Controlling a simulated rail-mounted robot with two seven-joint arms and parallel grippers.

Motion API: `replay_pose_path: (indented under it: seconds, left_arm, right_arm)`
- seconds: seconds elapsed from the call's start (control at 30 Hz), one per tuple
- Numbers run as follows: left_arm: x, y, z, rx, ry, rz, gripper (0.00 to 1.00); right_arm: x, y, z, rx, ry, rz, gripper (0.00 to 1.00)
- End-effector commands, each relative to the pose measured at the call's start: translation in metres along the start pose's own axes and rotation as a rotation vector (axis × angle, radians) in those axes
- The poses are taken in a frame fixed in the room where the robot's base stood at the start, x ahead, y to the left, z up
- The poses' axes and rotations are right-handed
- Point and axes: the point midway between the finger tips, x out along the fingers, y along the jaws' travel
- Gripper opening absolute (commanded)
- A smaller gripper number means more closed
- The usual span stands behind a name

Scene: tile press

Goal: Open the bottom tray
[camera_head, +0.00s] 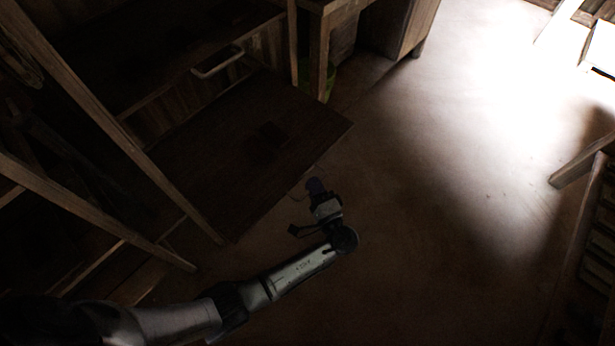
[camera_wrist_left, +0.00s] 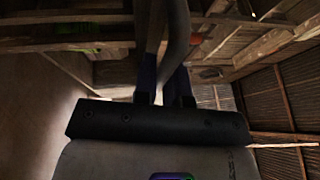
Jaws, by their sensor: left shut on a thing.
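The bottom tray (camera_head: 245,165) is a dark, flat wooden panel low in the wooden frame at the left of the head view. It extends out over the floor. My left gripper (camera_head: 315,186) is at the tray's front edge, low over the floor. In the left wrist view its blue fingers (camera_wrist_left: 164,78) are closed around a grey curved bar (camera_wrist_left: 177,40), which appears to be the tray's handle. Much of the handle is hidden by the gripper in the head view. My right gripper is in neither view.
A pale handle (camera_head: 217,63) sits higher on the wooden press. Wooden posts (camera_head: 85,100) stand at the left. A green bucket (camera_head: 329,80) stands behind the tray by a table leg. The floor (camera_head: 430,200) to the right is clear.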

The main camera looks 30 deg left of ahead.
Motion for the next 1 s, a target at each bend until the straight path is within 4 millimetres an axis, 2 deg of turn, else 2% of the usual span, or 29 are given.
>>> replay_pose_path:
  seconds: [0.2, 0.57, 0.6, 0.8, 1.0]
  left_arm:
    - [-0.0077, -0.0029, -0.0028, -0.001, -0.001, -0.002, 0.0]
    - [-0.0082, -0.0031, -0.003, -0.001, -0.001, -0.003, 0.0]
    - [-0.0082, -0.003, -0.003, -0.001, -0.001, -0.003, 0.14]
    - [-0.008, -0.0023, -0.0026, 0.0, -0.002, -0.001, 0.34]
    - [-0.0079, -0.0018, -0.0024, 0.001, -0.002, -0.001, 0.36]
  right_arm:
    - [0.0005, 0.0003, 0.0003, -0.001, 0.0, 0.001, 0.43]
    - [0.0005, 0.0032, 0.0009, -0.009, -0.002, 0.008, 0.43]
    - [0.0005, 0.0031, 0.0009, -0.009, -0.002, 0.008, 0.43]
    - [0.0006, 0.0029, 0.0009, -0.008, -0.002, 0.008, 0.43]
    - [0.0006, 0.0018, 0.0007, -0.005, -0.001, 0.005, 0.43]
